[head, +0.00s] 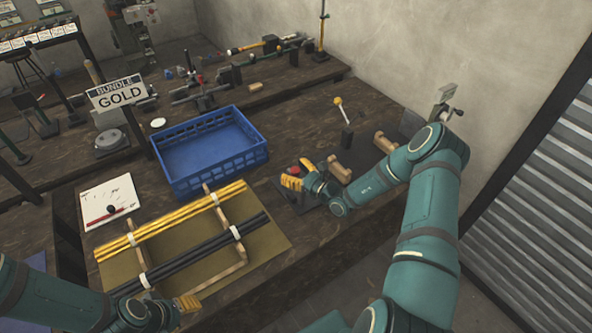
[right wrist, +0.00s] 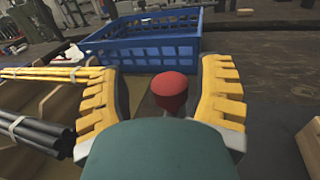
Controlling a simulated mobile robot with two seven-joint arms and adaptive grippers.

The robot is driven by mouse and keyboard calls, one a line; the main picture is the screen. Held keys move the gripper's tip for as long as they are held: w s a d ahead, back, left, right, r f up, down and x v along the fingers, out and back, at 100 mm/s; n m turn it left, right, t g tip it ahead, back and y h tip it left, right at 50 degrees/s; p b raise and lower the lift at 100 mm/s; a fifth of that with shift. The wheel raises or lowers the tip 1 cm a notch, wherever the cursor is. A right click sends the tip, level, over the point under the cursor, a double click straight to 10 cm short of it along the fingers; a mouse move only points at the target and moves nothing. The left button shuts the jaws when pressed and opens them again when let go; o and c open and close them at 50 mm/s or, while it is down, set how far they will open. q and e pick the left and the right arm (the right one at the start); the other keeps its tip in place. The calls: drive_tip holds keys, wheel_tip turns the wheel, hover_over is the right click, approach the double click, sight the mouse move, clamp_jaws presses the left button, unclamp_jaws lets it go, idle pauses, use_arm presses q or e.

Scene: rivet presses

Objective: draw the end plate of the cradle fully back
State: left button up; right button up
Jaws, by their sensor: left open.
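A red ball knob (head: 294,170) stands at the near left end of the cradle's dark base. In the right wrist view the red knob (right wrist: 170,90) is on a short stem between my right fingers, with gaps on both sides. My right gripper (head: 301,175) is open around it; it also shows in the right wrist view (right wrist: 160,98). Wooden cradle blocks (head: 341,168) stand to its right. The end plate itself is not clearly distinguishable; my gripper and wrist cover that end. My left gripper (head: 188,302) is open at the bottom, beside the near rod rack.
A blue basket (head: 212,181) stands behind the rods. Yellow rods (head: 170,220) and black rods (head: 200,251) lie on a wooden rack. A yellow-knobbed lever (head: 338,101) stands behind the cradle. A GOLD sign (head: 119,92) and paper sheet (head: 107,200) are at left.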

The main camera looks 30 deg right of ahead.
drive_tip(key=shift+d, duration=0.1)
drive_tip(key=shift+s+d, duration=0.25)
drive_tip(key=shift+s, duration=0.2)
drive_tip(key=v, duration=1.1)
drive_tip(key=shift+a, duration=0.2)
drive_tip(key=shift+s, duration=0.15)
